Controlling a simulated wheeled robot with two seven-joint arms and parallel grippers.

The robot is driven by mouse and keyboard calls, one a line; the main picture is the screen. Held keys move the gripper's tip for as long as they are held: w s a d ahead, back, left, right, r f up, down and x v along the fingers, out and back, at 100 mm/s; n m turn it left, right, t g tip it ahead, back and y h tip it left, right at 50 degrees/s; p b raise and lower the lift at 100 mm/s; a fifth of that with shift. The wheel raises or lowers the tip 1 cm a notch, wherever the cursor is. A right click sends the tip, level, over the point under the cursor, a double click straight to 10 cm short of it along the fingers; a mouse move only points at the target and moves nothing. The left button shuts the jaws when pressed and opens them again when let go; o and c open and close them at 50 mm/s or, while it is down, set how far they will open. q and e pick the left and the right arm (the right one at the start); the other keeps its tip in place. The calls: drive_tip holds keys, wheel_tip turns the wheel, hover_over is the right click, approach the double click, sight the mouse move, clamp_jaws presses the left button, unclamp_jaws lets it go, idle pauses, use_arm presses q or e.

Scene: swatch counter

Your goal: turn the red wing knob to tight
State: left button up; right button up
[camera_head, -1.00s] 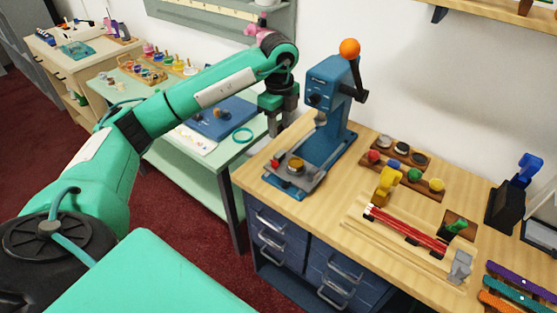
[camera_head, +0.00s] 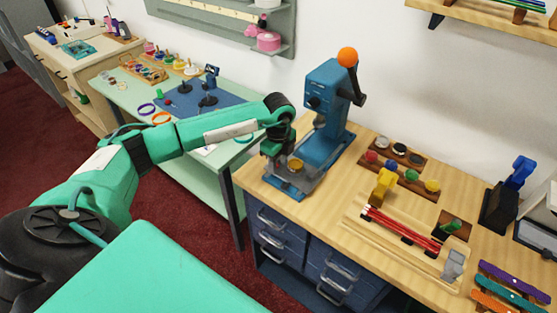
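The blue drill press (camera_head: 324,110) with an orange-balled lever stands at the left end of the wooden counter. Its grey base plate (camera_head: 300,186) holds a round brass-coloured piece (camera_head: 296,165). The red wing knob is not visible now; a small red part shows at the left of this plate in the earlier frame, where my gripper now blocks the view. My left gripper (camera_head: 272,160) points down at the left edge of the plate. Its fingertips are small and dark, so I cannot tell their opening or any contact. My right gripper is out of view.
On the counter (camera_head: 330,205) stand a block of coloured knobs (camera_head: 390,174), a yellow clamp (camera_head: 382,187) beside red rods (camera_head: 402,228), and a dark blue-topped stand (camera_head: 507,195). A green table (camera_head: 195,170) with a blue mat is at the left. The counter's front left is clear.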

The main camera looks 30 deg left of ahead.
use_arm(q)
clamp_jaws()
